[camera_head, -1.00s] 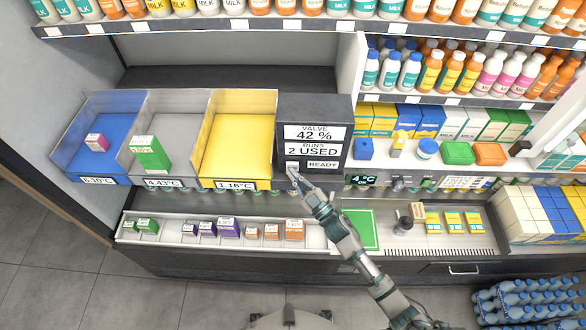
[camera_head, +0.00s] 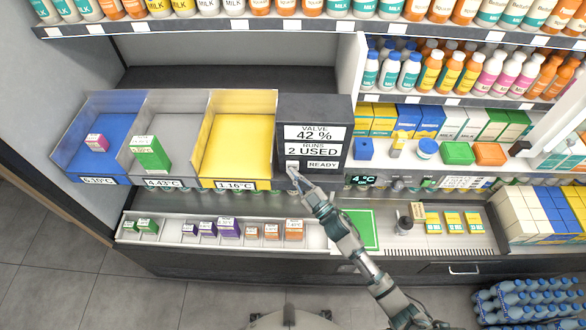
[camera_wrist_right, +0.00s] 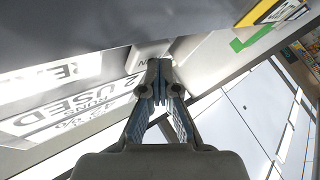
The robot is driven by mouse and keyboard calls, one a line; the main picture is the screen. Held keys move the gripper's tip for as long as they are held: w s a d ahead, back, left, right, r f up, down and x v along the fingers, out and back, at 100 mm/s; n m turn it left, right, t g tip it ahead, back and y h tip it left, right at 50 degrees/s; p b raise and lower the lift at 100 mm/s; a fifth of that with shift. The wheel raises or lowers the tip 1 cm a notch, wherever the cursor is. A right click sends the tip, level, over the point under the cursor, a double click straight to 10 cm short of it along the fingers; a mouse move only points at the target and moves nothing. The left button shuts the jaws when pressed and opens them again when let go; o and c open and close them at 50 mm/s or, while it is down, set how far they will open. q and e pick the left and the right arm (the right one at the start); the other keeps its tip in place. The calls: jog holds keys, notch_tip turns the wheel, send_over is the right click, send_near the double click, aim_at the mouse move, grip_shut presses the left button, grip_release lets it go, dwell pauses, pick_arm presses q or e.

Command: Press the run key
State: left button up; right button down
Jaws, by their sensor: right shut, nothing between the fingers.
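The dark control box (camera_head: 334,108) stands at the right end of the row of trays. Its panels read VALVE 42 %, RUNS 2 USED and READY. The run key (camera_head: 291,164) is a small pale key at the lower left of its front, left of the READY panel (camera_head: 323,164). My right gripper (camera_head: 293,173) is shut and empty, its tips at the key's lower edge. In the right wrist view the shut fingers (camera_wrist_right: 159,88) reach to a pale key (camera_wrist_right: 148,53) with part of its lettering showing; contact cannot be told. My left gripper is not in view.
Blue (camera_head: 102,132), grey (camera_head: 178,118) and yellow (camera_head: 237,140) trays stand left of the box, with temperature labels. A lower shelf (camera_head: 172,229) holds small boxes.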

jog(key=shift+w+d+r, duration=0.1)
jog(key=shift+w+r, duration=0.05)
jog(key=shift+r, duration=0.05)
dwell(0.3)
jog(key=shift+s, duration=0.25)
jog(key=shift+f, duration=0.1)
jog(key=shift+s+p, duration=0.15)
jog(key=shift+p, duration=0.15)
jog(key=shift+s+a+p, duration=0.2)
jog(key=shift+s+p, duration=0.4)
jog(key=shift+s, duration=0.9)
jog(key=shift+s+a+p, duration=0.15)
jog(key=shift+s+p, duration=0.4)
jog(key=shift+s, duration=0.9)
